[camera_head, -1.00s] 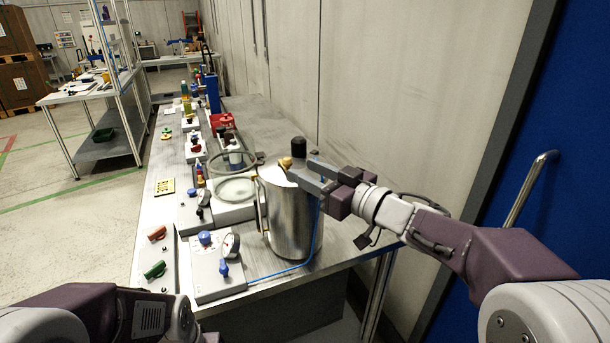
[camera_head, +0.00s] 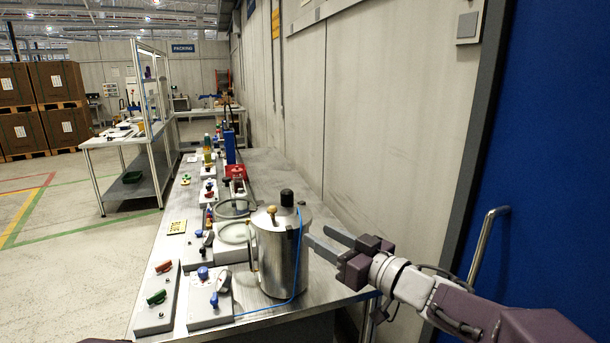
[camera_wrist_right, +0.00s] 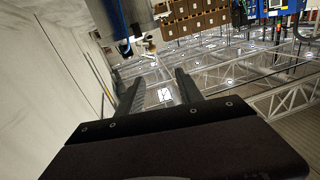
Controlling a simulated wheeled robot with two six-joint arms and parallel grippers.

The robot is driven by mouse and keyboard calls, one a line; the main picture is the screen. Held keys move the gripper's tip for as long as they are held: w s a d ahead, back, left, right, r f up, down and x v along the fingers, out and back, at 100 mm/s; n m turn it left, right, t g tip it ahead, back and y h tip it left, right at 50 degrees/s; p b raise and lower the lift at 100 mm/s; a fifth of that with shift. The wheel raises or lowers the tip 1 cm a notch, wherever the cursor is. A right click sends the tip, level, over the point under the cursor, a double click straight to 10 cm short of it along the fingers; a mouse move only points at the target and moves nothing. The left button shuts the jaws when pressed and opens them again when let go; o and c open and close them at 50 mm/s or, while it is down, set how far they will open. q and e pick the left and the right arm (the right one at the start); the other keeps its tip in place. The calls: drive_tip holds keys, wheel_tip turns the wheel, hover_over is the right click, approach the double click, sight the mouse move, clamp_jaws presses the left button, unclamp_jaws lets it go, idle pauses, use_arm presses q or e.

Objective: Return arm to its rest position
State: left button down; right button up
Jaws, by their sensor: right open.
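My right gripper (camera_head: 325,243) is open and empty, just right of the metal drum pump (camera_head: 283,250) in the head view. Its two fingers point left toward the drum's upper side; whether they touch it I cannot tell. The drum stands upright on the bench, with a black cap (camera_head: 287,197) and a brass knob (camera_head: 271,211) on top and a blue hose down its side. In the right wrist view the open fingers (camera_wrist_right: 160,90) have nothing between them. My left gripper is not in view.
A blue door with a rail handle (camera_head: 483,245) is at right.

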drive_tip(key=d+f+m+g+h+p, duration=0.1)
drive_tip(key=d+f+m+h+p, duration=0.5)
drive_tip(key=d+f+m+h, duration=0.3)
drive_tip(key=s+d+f+g+h, duration=0.1)
drive_tip(key=s+f+g, duration=0.4)
drive_tip(key=s, duration=0.5)
drive_tip(key=s+d+f+n+g+h, duration=0.1)
drive_tip(key=s+d+f+g, duration=0.2)
drive_tip(key=s+f+g, duration=0.3)
drive_tip(key=s+f, duration=0.4)
drive_tip(key=s, duration=0.1)
drive_tip(key=shift+d+f+h+p, duration=0.25)
drive_tip(key=shift+d+h+p, duration=0.05)
drive_tip(key=shift+d+h, duration=0.1)
